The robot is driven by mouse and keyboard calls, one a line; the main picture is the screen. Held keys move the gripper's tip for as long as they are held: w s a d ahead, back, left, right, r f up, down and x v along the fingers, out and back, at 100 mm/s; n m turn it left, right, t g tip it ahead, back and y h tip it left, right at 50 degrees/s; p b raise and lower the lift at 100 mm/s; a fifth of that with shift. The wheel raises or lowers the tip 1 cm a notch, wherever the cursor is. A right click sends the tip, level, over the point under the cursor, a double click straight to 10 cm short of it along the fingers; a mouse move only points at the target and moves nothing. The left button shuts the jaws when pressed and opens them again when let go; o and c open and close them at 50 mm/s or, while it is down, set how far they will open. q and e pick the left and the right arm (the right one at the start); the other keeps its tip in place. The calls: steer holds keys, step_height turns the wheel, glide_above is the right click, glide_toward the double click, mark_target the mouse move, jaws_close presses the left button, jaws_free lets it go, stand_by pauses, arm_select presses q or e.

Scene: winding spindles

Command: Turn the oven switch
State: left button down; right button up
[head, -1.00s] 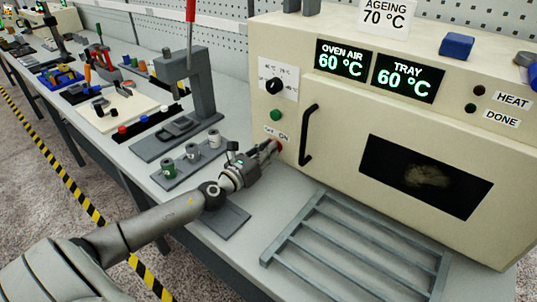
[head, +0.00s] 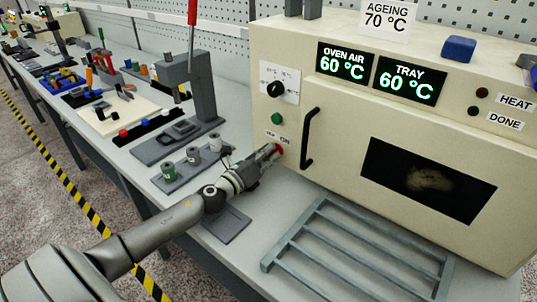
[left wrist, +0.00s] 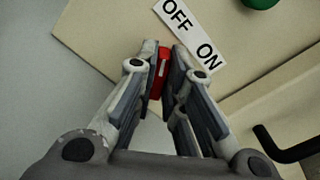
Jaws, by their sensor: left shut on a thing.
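The cream oven (head: 350,130) stands at the right with its door closed. Its red switch (head: 278,149) is low on the left of the front, below an OFF/ON label. My left gripper (head: 272,153) reaches it from the left. In the left wrist view the left gripper (left wrist: 163,68) is shut on the red switch (left wrist: 160,72), one finger on each side. The OFF ON label (left wrist: 190,35) is just beyond the fingertips. The oven air and tray displays (head: 375,72) both read 60 °C. My right gripper is not in view.
A green button (head: 277,118) and a black dial (head: 275,89) sit above the switch. A black door handle (head: 309,138) is just to the right. A grey rack (head: 345,255) lies in front of the oven, and small spools on a holder (head: 190,163) stand left of my gripper.

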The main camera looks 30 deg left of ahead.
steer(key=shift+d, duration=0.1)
arm_select(q)
steer(key=c, duration=1.5)
jaws_free()
steer(key=shift+c, duration=0.2)
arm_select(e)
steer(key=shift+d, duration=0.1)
arm_select(q)
steer(key=shift+s+f, duration=0.1)
steer(key=shift+s, duration=0.4)
steer(key=s, duration=0.7)
steer(key=s+a, duration=0.1)
steer(key=s, duration=0.3)
